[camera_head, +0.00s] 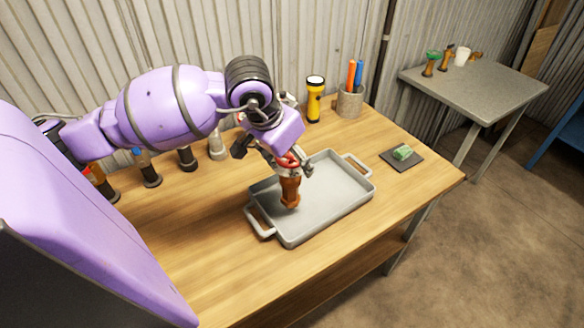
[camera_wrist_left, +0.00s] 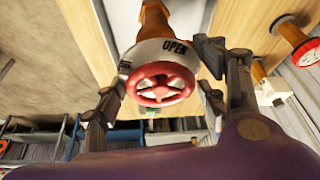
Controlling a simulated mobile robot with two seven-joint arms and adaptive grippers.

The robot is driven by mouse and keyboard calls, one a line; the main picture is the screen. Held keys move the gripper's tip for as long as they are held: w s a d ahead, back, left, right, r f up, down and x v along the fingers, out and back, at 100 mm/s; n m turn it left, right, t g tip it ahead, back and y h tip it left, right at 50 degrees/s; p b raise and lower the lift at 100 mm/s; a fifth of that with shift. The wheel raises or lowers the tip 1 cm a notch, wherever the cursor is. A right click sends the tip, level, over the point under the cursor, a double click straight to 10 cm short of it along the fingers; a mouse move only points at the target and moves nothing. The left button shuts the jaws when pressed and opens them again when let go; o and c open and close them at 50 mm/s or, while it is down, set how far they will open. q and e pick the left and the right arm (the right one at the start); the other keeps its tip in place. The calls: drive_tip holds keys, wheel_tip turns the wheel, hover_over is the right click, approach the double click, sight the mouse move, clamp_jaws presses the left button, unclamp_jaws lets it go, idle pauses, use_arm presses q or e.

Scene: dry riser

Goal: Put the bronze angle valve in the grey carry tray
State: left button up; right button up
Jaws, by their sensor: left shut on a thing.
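The bronze angle valve (camera_head: 290,190) has a red handwheel and hangs upright from my left gripper (camera_head: 287,165), over the left part of the grey carry tray (camera_head: 335,199). In the left wrist view the valve's red wheel and a white collar marked "OPEN" (camera_wrist_left: 160,75) sit between the two fingers of my left gripper (camera_wrist_left: 160,85). I cannot tell whether the valve's lower end touches the tray floor. The tray is otherwise empty. My right gripper is not in view.
A yellow flashlight (camera_head: 314,99) and a grey cup of markers (camera_head: 350,101) stand behind the tray. A dark pad with a green item (camera_head: 402,153) lies to its right. Several valve-like fittings stand at the left under my arm. A grey side table (camera_head: 472,90) holds small things.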

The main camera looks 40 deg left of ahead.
use_arm(q)
drive_tip(key=shift+w+a+f, duration=0.1)
drive_tip(key=shift+w+f, duration=0.15)
drive_tip(key=shift+f, duration=0.05)
drive_tip(key=shift+w+a+f, duration=0.1)
drive_tip(key=shift+f, duration=1.55)
drive_tip(key=shift+f, duration=0.25)
drive_tip(key=o, duration=2.1)
drive_tip(key=shift+r, duration=0.55)
drive_tip(key=v, duration=1.1)
drive_tip(key=shift+s+r, duration=0.15)
drive_tip(key=shift+s, duration=0.05)
